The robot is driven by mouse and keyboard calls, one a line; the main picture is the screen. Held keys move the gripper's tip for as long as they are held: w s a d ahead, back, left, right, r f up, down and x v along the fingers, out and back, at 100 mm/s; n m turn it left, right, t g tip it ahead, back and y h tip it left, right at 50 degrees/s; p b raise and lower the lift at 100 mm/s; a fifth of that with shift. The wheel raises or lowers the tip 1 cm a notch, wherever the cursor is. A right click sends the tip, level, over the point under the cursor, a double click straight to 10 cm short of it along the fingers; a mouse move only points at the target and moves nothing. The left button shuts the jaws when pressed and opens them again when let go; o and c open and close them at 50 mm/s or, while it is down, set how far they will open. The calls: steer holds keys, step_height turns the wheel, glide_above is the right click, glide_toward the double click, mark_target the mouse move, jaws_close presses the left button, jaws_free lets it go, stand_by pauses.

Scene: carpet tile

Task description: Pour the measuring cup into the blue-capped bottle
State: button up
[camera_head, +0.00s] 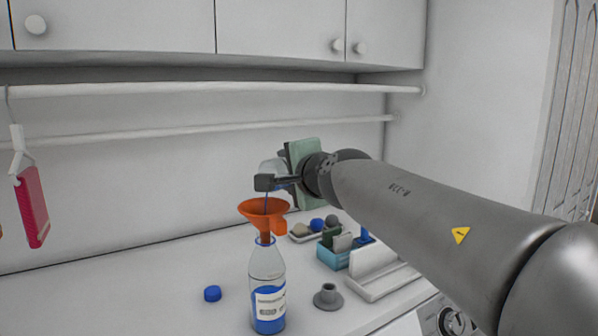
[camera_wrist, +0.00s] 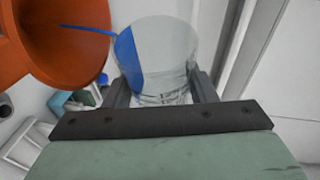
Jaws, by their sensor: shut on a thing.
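My gripper (camera_head: 274,182) is shut on the clear measuring cup (camera_head: 268,167), which is tilted above the orange funnel (camera_head: 262,208). In the wrist view the cup (camera_wrist: 175,45) sits between both fingers (camera_wrist: 162,88), with blue liquid along its left side. A thin blue stream runs from its lip into the funnel (camera_wrist: 60,50). The funnel stands in the neck of the clear bottle (camera_head: 266,262), which is upright on the counter with blue liquid in its lower part behind a white label. The blue cap (camera_head: 212,293) lies off the bottle, to its left.
A grey cup-shaped piece (camera_head: 328,296) stands right of the bottle. Behind it are a teal caddy (camera_head: 335,258), a tray of balls (camera_head: 300,238) and a white rack (camera_head: 375,280). Rails and a hanging pink item (camera_head: 32,207) are along the wall. The counter's left is clear.

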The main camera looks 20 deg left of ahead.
mark_target(284, 165)
steer(key=shift+s+a+r+n+t+b, duration=0.15)
steer(key=shift+s+r+n+t+b, duration=0.2)
steer(key=shift+n+b, duration=0.3)
steer(key=shift+s+a+r+n+t+b, duration=0.15)
steer(key=shift+r+n+t+b, duration=0.15)
steer(key=shift+n+t+b, duration=0.35)
stand_by(2.5)
steer(key=shift+s+a+r+n+y+b, duration=0.25)
steer(key=shift+n+b, duration=0.4)
steer(key=shift+b, duration=0.45)
steer(key=shift+s+r+n+y+b, duration=0.15)
steer(key=shift+s+n+y+b, duration=0.15)
steer(key=shift+n+b, duration=0.55)
stand_by(2.2)
